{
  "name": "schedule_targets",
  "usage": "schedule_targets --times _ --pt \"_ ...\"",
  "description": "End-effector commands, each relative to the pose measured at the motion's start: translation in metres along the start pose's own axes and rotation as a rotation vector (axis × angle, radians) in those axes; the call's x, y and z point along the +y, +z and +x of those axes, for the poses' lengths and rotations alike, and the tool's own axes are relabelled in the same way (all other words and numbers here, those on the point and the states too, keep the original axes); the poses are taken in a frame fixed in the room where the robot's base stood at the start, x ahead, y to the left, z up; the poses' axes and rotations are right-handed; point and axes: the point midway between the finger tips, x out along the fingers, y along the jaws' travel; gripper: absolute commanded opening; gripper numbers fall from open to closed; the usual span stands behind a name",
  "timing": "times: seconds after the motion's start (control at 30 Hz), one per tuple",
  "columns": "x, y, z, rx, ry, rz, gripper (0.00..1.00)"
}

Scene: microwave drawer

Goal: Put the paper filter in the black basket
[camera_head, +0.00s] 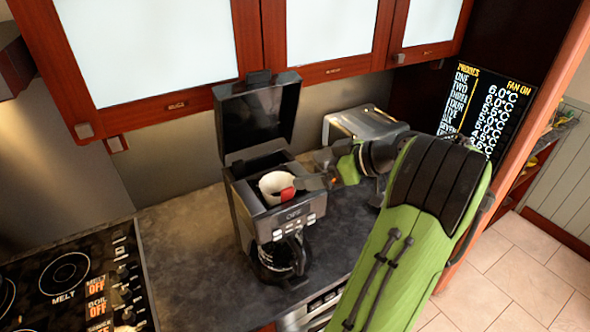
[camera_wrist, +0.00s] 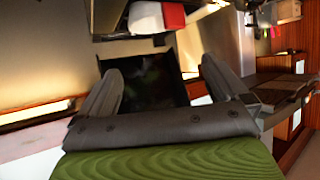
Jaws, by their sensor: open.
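The white paper filter (camera_head: 275,186) sits in the open top of the black coffee maker (camera_head: 243,215), within the dark basket (camera_head: 255,201). A red patch or tab shows on the filter's right side. The filter also shows at the top of the wrist view (camera_wrist: 146,17), with the red part beside it. I cannot tell how deep the filter sits. My gripper (camera_head: 312,178) is just right of the filter in the head view. In the wrist view my gripper's fingers (camera_wrist: 160,78) are spread with nothing between them, and the filter lies beyond their tips.
The coffee maker's lid (camera_head: 258,112) stands raised behind the basket, and a glass carafe (camera_head: 283,258) sits below. A silver appliance (camera_head: 362,122) stands behind my arm. A stove (camera_head: 75,280) is at left. The dark counter (camera_head: 190,270) between is clear; cabinets (camera_head: 160,45) hang above.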

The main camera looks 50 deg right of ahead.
Motion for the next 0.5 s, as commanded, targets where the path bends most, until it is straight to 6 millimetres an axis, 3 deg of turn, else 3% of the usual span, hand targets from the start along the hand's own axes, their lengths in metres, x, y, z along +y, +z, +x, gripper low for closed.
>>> schedule_targets --times 0.2,0.3,0.37,0.5 --pt "0.000 -0.003 -0.010 0.000 0.000 -0.002 1.00" --pt "-0.010 -0.011 0.003 -0.031 -0.016 0.000 1.00" --pt "-0.027 -0.022 0.021 -0.084 -0.035 0.007 1.00" --pt "-0.099 -0.050 0.067 -0.272 -0.058 0.038 1.00"
